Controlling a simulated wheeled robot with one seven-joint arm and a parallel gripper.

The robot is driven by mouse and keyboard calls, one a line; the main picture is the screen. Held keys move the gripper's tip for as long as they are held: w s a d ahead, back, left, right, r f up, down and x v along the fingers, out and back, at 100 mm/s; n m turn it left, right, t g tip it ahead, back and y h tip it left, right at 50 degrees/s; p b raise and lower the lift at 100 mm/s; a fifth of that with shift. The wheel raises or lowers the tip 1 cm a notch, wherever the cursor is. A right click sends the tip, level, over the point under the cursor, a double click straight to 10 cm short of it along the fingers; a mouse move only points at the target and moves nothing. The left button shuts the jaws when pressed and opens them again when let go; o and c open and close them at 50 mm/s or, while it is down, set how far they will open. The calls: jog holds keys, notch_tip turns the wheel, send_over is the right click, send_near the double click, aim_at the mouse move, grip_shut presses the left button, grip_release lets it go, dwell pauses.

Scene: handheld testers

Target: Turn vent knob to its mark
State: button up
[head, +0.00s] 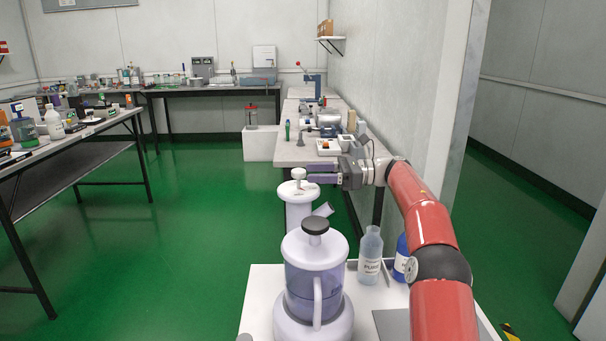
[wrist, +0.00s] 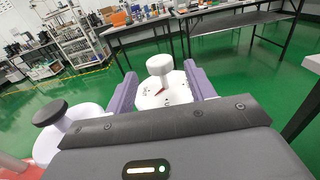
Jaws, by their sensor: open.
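The white vent knob (head: 298,173) sits on top of a white post (head: 299,205), just left of my gripper in the head view. In the wrist view the knob (wrist: 160,66) stands between and beyond my two purple fingers. I cannot tell whether a finger touches the knob.
A lidded jug (head: 316,262) with a black knob stands in front of the post. A PUMP-like labelled clear bottle (head: 370,256) and a blue bottle (head: 402,258) stand right of it. A bench (head: 290,152) with instruments lies behind my gripper; green floor is free on the left.

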jog(key=shift+d, duration=1.4)
